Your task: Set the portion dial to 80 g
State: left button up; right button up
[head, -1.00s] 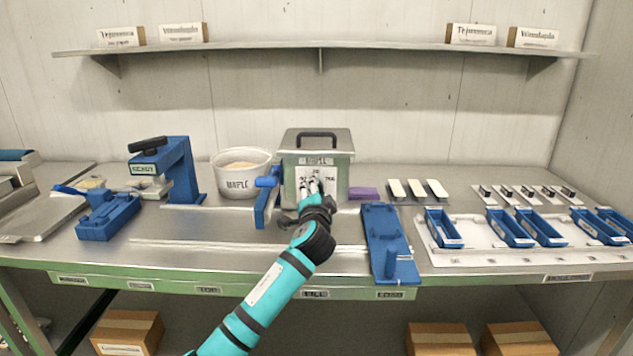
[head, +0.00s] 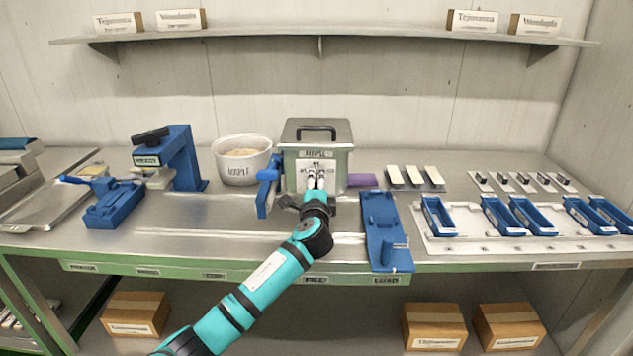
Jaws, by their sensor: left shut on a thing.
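The steel kettle box (head: 341,160) stands at the middle of the bench with a dark handle on its lid. Its front carries a white portion dial plate (head: 302,178) with small printed marks, too blurred to read. My left gripper (head: 316,181) is in front of this plate, its fingers pointing at it and shut on the dial's knob. The knob and its pointer are hidden by the fingers, so the setting cannot be read. My right gripper is not in view.
A blue lever part (head: 267,190) is close to the left of my gripper, and a blue fixture (head: 382,235) is to the right. A white bowl (head: 241,163) stands left of the kettle. Blue trays (head: 503,217) lie farther right. The bench front is mostly clear.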

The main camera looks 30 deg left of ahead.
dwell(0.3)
pick_arm(q)
jog(key=o, duration=1.1)
jog(key=shift+o, duration=0.2)
jog(key=v, duration=1.2)
